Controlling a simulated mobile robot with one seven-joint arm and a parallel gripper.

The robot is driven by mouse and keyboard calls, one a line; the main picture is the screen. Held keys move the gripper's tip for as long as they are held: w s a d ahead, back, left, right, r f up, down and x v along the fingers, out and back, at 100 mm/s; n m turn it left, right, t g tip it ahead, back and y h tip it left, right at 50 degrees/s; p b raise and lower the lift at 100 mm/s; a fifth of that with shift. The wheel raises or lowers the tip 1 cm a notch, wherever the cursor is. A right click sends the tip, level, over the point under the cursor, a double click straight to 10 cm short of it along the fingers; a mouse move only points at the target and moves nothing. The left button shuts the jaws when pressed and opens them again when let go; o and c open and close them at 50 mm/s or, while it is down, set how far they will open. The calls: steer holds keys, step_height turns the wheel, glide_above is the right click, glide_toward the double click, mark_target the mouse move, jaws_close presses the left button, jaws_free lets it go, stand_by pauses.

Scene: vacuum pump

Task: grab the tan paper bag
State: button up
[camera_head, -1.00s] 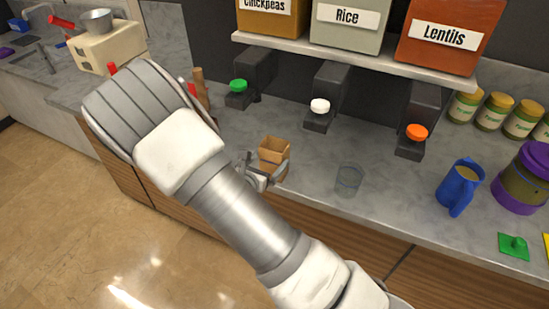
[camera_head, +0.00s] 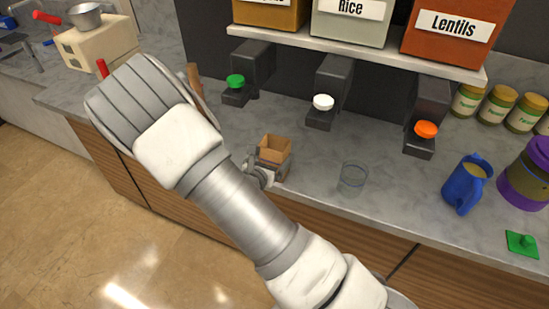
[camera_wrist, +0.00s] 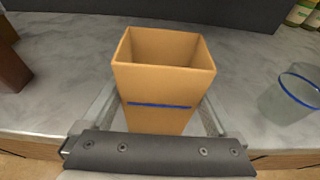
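The tan paper bag (camera_head: 275,149) stands upright and open-topped near the counter's front edge. In the wrist view the bag (camera_wrist: 163,88) fills the middle, with a blue line across its near face. My gripper (camera_head: 270,172) is low at the bag, its fingers reaching along both sides. In the wrist view my gripper (camera_wrist: 163,112) has its fingers spread wide, one left and one right of the bag. Gaps show beside the bag's lower part; whether the fingertips touch it is hidden.
A clear glass (camera_head: 353,178) stands right of the bag, also in the wrist view (camera_wrist: 290,95). A blue pitcher (camera_head: 465,185) is farther right. Dispensers with green (camera_head: 236,81), white (camera_head: 323,102) and orange (camera_head: 426,129) knobs stand behind. A brown object (camera_wrist: 12,68) is left in the wrist view.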

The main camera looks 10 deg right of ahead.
steer(key=shift+c, duration=1.1)
steer(key=shift+r, duration=0.15)
